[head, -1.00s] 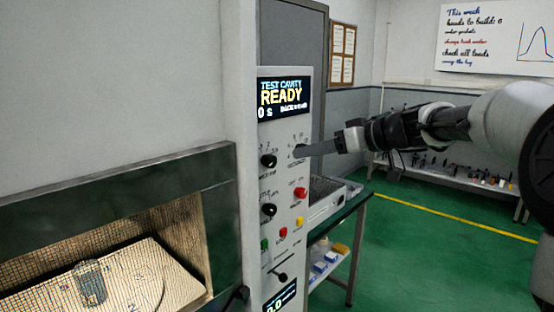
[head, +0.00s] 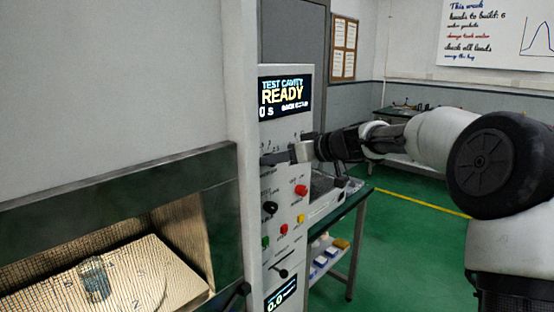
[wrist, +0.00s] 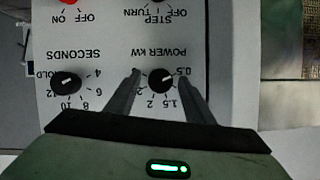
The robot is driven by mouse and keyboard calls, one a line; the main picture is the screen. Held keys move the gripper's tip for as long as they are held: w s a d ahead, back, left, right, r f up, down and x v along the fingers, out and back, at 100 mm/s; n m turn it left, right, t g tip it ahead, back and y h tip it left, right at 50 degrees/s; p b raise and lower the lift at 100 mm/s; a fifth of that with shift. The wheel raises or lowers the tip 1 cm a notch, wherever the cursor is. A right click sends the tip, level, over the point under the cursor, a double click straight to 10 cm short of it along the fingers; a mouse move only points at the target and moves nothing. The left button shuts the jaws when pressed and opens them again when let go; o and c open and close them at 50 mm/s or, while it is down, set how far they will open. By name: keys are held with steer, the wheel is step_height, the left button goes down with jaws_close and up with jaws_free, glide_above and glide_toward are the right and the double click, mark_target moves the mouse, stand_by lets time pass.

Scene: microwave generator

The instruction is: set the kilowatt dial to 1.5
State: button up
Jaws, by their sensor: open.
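The kilowatt dial (wrist: 161,80) is a round black knob with a small pale mark, on a pale panel labelled POWER KW. The panel appears upside down in the wrist view. Its 0.5 label is at the right and 1.5 and 2 are below; the left finger partly covers the scale. I cannot read its setting for certain. My gripper (wrist: 161,73) is open, with one finger on each side of the dial and gaps showing between.
The black SECONDS dial (wrist: 66,83) sits beside the left finger. Below my gripper in the head view are a black knob (head: 270,208), a red button (head: 301,190) and smaller coloured buttons. The lit cavity (head: 180,250) with a glass is at left. A bench (head: 345,210) stands at right.

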steer(key=c, duration=1)
steer(key=shift+c, duration=0.2)
steer(key=shift+m, duration=0.3)
steer(key=shift+w+d+f+m+g+y+b, duration=0.15)
steer(key=shift+m+g+y, duration=0.25)
steer(key=shift+m+y, duration=1.25)
steer(key=shift+f+m+g+y+b, duration=0.15)
steer(key=shift+m+g+y, duration=0.35)
steer(key=shift+m, duration=2.2)
steer(key=shift+w+d+f+m+g+y+b, duration=0.15)
steer(key=shift+m+g+y, duration=0.15)
steer(key=shift+m+y, duration=1.35)
steer(key=shift+m+h, duration=0.4)
steer(key=shift+m, duration=0.3)
steer(key=o, duration=1)
